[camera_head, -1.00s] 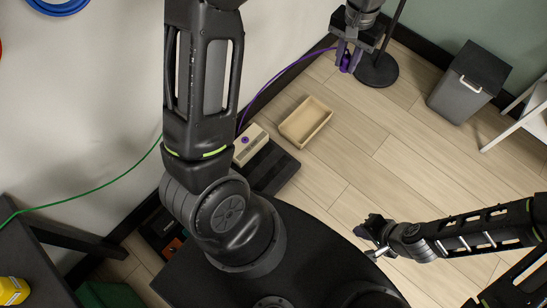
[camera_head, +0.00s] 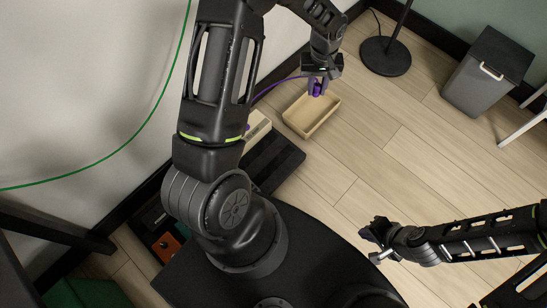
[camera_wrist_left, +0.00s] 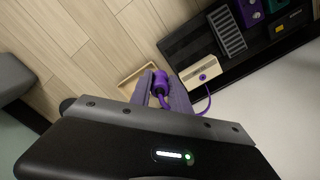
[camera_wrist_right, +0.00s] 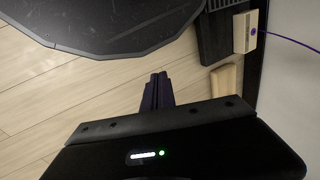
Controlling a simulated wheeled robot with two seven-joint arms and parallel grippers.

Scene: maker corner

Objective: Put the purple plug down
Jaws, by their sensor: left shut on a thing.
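The purple plug (camera_head: 317,88) is between the fingers of my left gripper (camera_head: 318,84). In the left wrist view, the plug (camera_wrist_left: 160,84) sits between the purple-grey fingers (camera_wrist_left: 162,92), with its cable trailing off. In the head view, the left gripper is over the far part of a shallow tan tray (camera_head: 297,127); the plug looks above its floor, though the exact height is unclear. My right gripper (camera_head: 374,232) is well away, near the dark round-edged surface. In the right wrist view, its fingers (camera_wrist_right: 157,90) are together with nothing between them.
A cream box (camera_head: 258,125) with a purple port stands beside the tray, by a dark panel (camera_head: 275,160). A purple cable (camera_head: 273,87) runs to the plug. A lamp base (camera_head: 385,57) and grey bin (camera_head: 485,75) stand farther back. Wooden floor right of the tray is clear.

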